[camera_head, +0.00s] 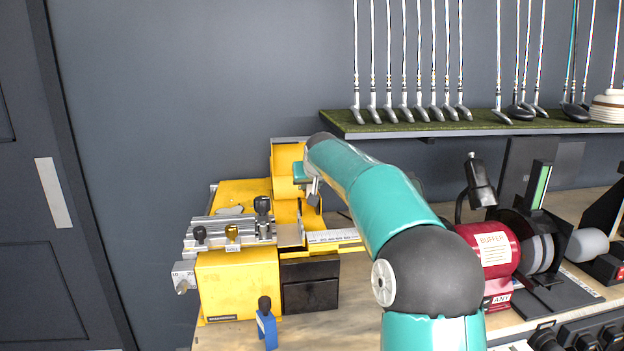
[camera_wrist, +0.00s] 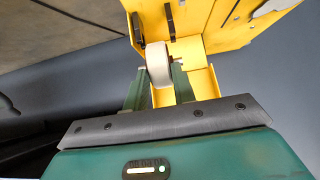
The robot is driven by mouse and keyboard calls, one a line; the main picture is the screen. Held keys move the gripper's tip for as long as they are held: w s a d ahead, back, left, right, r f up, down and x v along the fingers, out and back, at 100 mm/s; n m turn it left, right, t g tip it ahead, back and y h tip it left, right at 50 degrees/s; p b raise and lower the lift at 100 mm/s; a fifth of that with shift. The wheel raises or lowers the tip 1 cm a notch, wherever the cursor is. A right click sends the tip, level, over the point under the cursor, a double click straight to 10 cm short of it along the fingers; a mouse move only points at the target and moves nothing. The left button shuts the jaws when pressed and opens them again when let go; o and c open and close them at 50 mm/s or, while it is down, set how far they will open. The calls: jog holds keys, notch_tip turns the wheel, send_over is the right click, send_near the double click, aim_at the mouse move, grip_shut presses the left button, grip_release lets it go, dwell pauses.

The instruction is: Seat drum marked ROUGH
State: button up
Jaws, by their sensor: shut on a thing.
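My gripper (camera_wrist: 158,82) is shut on a pale, cream-coloured drum (camera_wrist: 158,62), which shows between its two green fingers in the wrist view. No marking can be read on the drum. The yellow machine (camera_wrist: 227,22) fills the upper part of that view, close beyond the drum. Whether the drum touches the machine cannot be told. In the head view my gripper (camera_head: 303,174) is at the upright yellow housing at the back of the yellow machine (camera_head: 238,285), and the drum cannot be made out there.
A red buffer (camera_head: 494,248) with wheels stands on the bench at the right. A blue clamp-like piece (camera_head: 267,328) stands at the bench's front edge. A shelf (camera_head: 440,125) of clubs hangs above. Bare bench (camera_head: 365,290) shows between machine and arm.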

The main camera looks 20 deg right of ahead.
aim_at(311, 189)
jog(key=shift+w+d+f, duration=0.1)
jog(key=shift+w+f, duration=0.4)
jog(key=shift+f, duration=0.3)
jog(key=shift+w+d+f, duration=0.1)
jog(key=shift+w+f, duration=0.4)
jog(key=shift+f, duration=1.45)
jog(key=o, duration=0.8)
jog(key=shift+o, duration=0.2)
jog(key=shift+s+d+f, duration=0.1)
jog(key=shift+d, duration=0.05)
jog(key=shift+d+r, duration=0.1)
jog(key=shift+r, duration=0.4)
jog(key=s+a+r, duration=0.1)
jog(key=s+r, duration=0.3)
jog(key=r, duration=0.6)
jog(key=shift+s+a, duration=0.2)
jog(key=shift+s, duration=0.15)
